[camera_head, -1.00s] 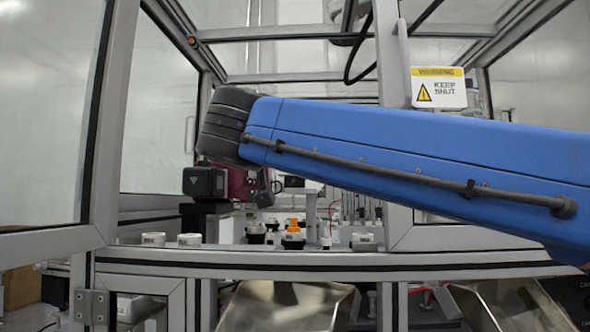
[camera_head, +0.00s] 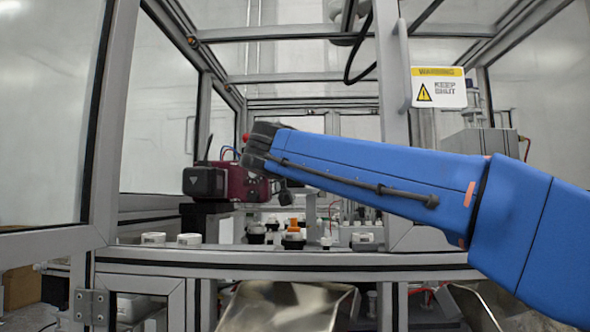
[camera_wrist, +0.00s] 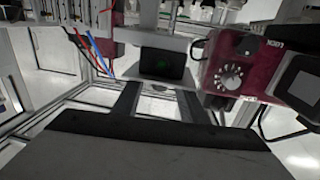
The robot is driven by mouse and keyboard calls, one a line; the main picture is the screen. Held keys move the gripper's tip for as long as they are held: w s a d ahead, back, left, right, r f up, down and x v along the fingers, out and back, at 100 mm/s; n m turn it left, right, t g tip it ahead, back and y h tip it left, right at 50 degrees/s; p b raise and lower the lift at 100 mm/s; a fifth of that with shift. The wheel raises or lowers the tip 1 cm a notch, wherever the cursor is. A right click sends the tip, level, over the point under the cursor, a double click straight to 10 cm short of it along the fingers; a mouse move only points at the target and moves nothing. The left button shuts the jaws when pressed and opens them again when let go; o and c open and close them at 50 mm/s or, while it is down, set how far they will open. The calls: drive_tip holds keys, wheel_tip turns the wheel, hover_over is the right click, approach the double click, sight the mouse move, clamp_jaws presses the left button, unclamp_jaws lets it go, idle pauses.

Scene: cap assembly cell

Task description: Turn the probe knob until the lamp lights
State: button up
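In the wrist view a maroon box (camera_wrist: 262,72) at the right carries a pale dial knob (camera_wrist: 231,78) ringed by light marks, with a smaller dark round part (camera_wrist: 246,46) above it. My gripper (camera_wrist: 158,103) is open and empty, its two dark fingers apart, to the left of the knob and not touching it. A black panel (camera_wrist: 160,64) ahead of the fingers shows a faint green glow; I cannot tell whether this is the lamp. In the head view the maroon box (camera_head: 238,183) stands partly behind my wrist, and its knob is hidden.
A black block (camera_head: 203,182) stands left of the maroon box. White caps (camera_head: 189,239) and an orange-topped part (camera_head: 292,230) sit low in the cell. Red and blue cables (camera_wrist: 95,50) hang left of the fingers. Frame posts (camera_head: 392,130) bound the opening.

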drive_tip(key=shift+w+d, duration=0.1)
drive_tip(key=shift+w, duration=0.25)
clamp_jaws()
drive_tip(key=shift+h, duration=0.3)
drive_tip(key=m+g+h, duration=0.1)
drive_tip(key=m+h, duration=0.1)
drive_tip(key=m+g+h, duration=0.1)
drive_tip(key=m+h, duration=0.1)
drive_tip(key=h, duration=0.1)
drive_tip(key=shift+w+h, duration=0.1)
drive_tip(key=shift+h, duration=0.2)
drive_tip(key=shift+m+g+h, duration=2.5)
drive_tip(key=shift+h, duration=0.3)
drive_tip(key=shift+m+g+h, duration=0.3)
drive_tip(key=shift+g, duration=0.1)
